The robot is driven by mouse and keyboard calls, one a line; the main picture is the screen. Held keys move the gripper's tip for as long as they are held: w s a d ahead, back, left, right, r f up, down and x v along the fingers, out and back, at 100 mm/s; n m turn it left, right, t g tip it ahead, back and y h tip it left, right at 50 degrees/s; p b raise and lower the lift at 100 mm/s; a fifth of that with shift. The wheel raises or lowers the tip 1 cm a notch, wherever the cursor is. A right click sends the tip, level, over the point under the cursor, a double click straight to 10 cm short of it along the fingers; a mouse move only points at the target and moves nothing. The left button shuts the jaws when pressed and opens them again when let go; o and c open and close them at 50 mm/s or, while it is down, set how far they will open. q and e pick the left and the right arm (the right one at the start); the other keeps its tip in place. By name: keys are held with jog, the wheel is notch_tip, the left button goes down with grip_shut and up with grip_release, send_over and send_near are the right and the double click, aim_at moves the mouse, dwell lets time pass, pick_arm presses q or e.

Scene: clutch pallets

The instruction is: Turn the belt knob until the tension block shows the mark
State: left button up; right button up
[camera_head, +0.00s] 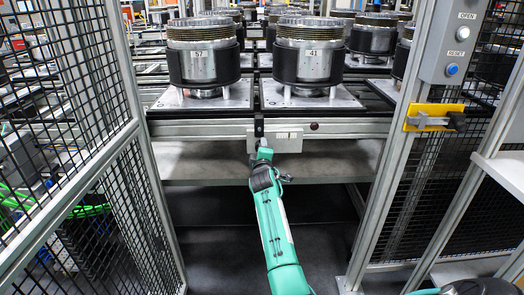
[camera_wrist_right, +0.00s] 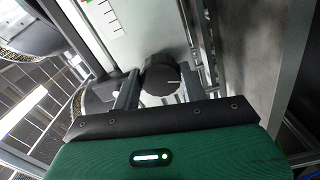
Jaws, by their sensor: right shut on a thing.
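The belt knob (camera_wrist_right: 162,74) is a dark round knob on a pale plate in the right wrist view. The fingers of my right gripper (camera_wrist_right: 158,88) stand on both sides of it and are shut on it. In the head view my right gripper (camera_head: 262,153) reaches the front rail at the left end of a pale tension block (camera_head: 288,141); the knob is hard to make out there. A white scale with short dark, red and green marks (camera_wrist_right: 109,16) shows on the plate in the wrist view. I cannot read a pointer on it. My left gripper is not in view.
Two pallets bear metal clutch drums labelled 57 (camera_head: 197,65) and 41 (camera_head: 311,65) above the rail. Mesh fencing (camera_head: 75,100) stands at the left. A post with a reset button (camera_head: 452,69) and a yellow latch (camera_head: 433,118) stands at the right.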

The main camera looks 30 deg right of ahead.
jog(key=shift+f, duration=0.1)
jog(key=o, duration=1)
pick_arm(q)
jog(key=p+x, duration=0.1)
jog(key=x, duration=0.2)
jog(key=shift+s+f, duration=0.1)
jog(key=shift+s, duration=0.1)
pick_arm(e)
jog(key=v, duration=1.4)
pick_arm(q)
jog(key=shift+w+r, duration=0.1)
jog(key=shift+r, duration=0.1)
pick_arm(e)
jog(key=shift+d, duration=0.15)
